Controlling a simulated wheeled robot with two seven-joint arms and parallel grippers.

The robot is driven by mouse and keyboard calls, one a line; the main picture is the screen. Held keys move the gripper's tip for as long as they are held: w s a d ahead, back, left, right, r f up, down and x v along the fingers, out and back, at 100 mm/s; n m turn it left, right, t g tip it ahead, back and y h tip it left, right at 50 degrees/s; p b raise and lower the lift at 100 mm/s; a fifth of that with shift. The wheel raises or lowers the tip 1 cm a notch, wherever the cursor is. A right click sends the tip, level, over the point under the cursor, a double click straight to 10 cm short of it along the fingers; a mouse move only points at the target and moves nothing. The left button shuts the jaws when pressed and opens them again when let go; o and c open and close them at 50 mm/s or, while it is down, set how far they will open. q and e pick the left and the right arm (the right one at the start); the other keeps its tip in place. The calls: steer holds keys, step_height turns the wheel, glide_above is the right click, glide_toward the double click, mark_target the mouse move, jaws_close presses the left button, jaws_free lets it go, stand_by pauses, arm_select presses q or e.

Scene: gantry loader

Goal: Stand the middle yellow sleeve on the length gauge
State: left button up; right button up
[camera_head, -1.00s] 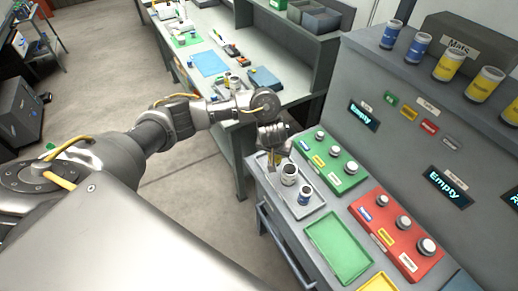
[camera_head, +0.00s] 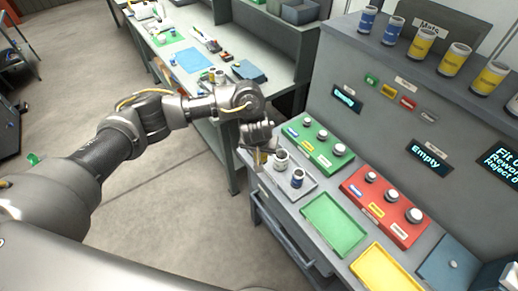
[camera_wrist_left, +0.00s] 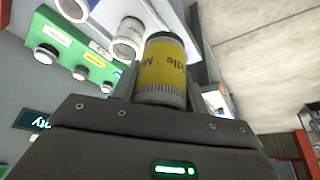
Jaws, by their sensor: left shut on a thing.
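My left gripper (camera_head: 259,158) is at the left end of a grey tray (camera_head: 304,193) on the bench. It is shut on the middle yellow sleeve (camera_wrist_left: 163,70), a cylinder with a yellow band and grey ends. The sleeve shows large in the left wrist view and is mostly hidden by the gripper in the head view. A white sleeve (camera_head: 281,161) and a blue sleeve (camera_head: 298,178) stand in the tray beside the gripper. I cannot tell which fixture is the length gauge. My right gripper is out of view.
A green block (camera_head: 321,143) and a red block (camera_head: 388,205) with metal posts stand behind the trays. An empty green tray (camera_head: 335,225) and yellow tray (camera_head: 385,272) lie to the right. A blue fixture (camera_head: 450,265) is beyond. Several blue and yellow cans line the shelf.

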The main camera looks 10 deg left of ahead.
arm_select(q)
steer(key=shift+r, duration=2.25)
